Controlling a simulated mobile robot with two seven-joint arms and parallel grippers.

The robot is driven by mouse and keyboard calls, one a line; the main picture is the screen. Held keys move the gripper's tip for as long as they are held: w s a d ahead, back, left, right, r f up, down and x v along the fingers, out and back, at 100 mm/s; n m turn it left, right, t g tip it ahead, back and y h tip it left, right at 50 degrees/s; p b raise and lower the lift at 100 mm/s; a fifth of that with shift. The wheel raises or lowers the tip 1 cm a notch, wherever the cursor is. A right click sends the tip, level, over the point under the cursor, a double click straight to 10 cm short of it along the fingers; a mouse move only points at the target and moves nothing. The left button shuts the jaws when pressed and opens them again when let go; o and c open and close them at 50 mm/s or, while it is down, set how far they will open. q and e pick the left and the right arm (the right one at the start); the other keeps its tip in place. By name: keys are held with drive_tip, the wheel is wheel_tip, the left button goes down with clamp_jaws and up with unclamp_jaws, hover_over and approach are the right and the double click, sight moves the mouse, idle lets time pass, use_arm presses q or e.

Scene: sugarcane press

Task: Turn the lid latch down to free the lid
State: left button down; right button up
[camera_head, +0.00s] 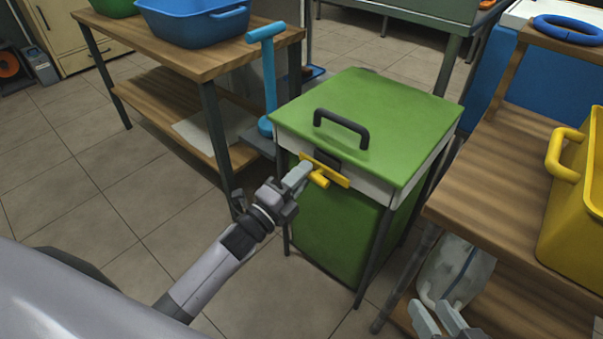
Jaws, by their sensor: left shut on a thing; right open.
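The green lid (385,110) with a black handle (341,127) lies closed on a green box with a white rim. The yellow lid latch (335,176) is on the front of the box, just below the lid's edge. Its bar lies roughly along that edge, and a short yellow knob sticks out from it. A dark mount shows behind it. My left gripper (299,176) is at the latch from the left, shut on it; its fingers hide part of the latch. My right gripper (438,320) is open and empty at the bottom edge, well away from the latch.
A wooden table with a blue tub (192,22) stands at the left. A blue T-handled post (267,80) rises beside the box. A wooden table at the right holds a yellow crate (577,215) and a blue ring (567,29). The tiled floor in front of the box is clear.

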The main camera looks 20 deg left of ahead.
use_arm(q)
drive_tip(key=shift+f+n, duration=0.1)
drive_tip(key=shift+n, duration=0.2)
use_arm(e)
drive_tip(key=shift+d+f, duration=0.1)
drive_tip(key=shift+f, duration=0.1)
use_arm(q)
drive_tip(key=c, duration=1)
unclamp_jaws()
use_arm(e)
drive_tip(key=shift+r, duration=0.15)
use_arm(q)
drive_tip(key=p+v, duration=0.1)
drive_tip(key=v, duration=0.6)
drive_tip(key=shift+p, duration=0.3)
use_arm(e)
drive_tip(key=shift+s+d+r+h, duration=0.15)
drive_tip(key=shift+s+d+h, duration=0.05)
drive_tip(key=shift+d+h, duration=0.35)
use_arm(q)
drive_tip(key=shift+s, duration=0.1)
